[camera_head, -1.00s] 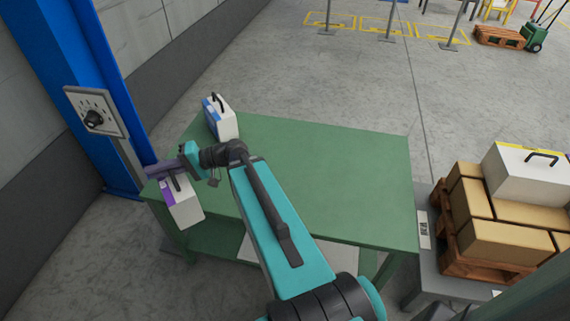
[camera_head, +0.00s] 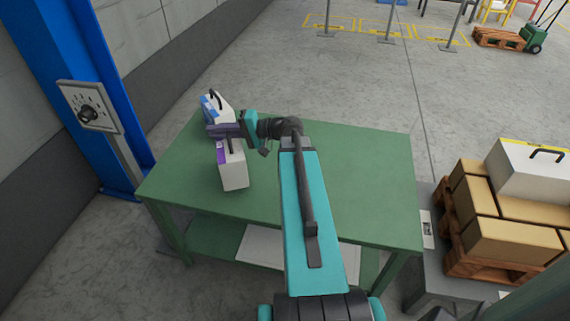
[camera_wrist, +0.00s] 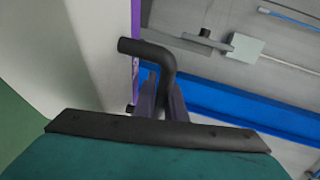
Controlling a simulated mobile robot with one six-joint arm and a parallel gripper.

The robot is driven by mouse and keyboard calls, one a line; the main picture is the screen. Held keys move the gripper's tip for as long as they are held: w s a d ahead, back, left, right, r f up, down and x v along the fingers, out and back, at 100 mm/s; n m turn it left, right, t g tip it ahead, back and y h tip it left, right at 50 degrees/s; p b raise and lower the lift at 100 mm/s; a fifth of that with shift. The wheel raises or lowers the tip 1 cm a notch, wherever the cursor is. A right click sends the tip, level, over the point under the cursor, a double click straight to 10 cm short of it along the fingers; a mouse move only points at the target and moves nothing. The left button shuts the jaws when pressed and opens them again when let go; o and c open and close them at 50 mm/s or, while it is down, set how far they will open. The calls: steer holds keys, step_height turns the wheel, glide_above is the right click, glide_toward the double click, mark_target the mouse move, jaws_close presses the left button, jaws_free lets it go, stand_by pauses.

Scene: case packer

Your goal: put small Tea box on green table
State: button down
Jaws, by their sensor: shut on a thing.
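A small white box with a purple label (camera_head: 233,171) hangs under my gripper (camera_head: 224,131) in the head view. My gripper is shut on the box's black handle, which shows in the wrist view (camera_wrist: 158,62). The box's white side (camera_wrist: 85,35) fills the left of the wrist view. The box is upright over the left part of the green table (camera_head: 330,170); I cannot tell whether its bottom touches the top. The label's text is too small to read.
A white box with a blue label and black handle (camera_head: 211,103) stands at the table's back left corner, close behind my gripper. The table's middle and right are clear apart from my arm above. Brown cartons (camera_head: 514,241) on a pallet stand at right.

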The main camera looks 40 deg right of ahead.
steer(key=s+d+m+t+h+b, duration=0.1)
steer(key=s+d, duration=0.4)
steer(key=d, duration=0.5)
steer(key=s+d+r+m+h+b, duration=0.1)
steer(key=s+d, duration=0.4)
steer(key=d, duration=0.5)
steer(key=s+d+m+t+h+b, duration=0.1)
steer(key=s+d+m+h+b, duration=0.2)
steer(key=d, duration=0.8)
steer(key=s+h, duration=0.2)
steer(key=shift+s+r+t, duration=0.15)
steer(key=shift+s+t, duration=0.15)
steer(key=shift+s, duration=0.1)
steer(key=d+x, duration=0.1)
steer(key=x, duration=0.6)
steer(key=d+r+x, duration=0.1)
steer(key=d+x, duration=0.1)
steer(key=x, duration=0.6)
steer(key=shift+w+d, duration=0.2)
steer(key=shift+w, duration=0.5)
steer(key=shift+f, duration=1.7)
steer(key=shift+f+b, duration=0.15)
steer(key=shift+b, duration=0.2)
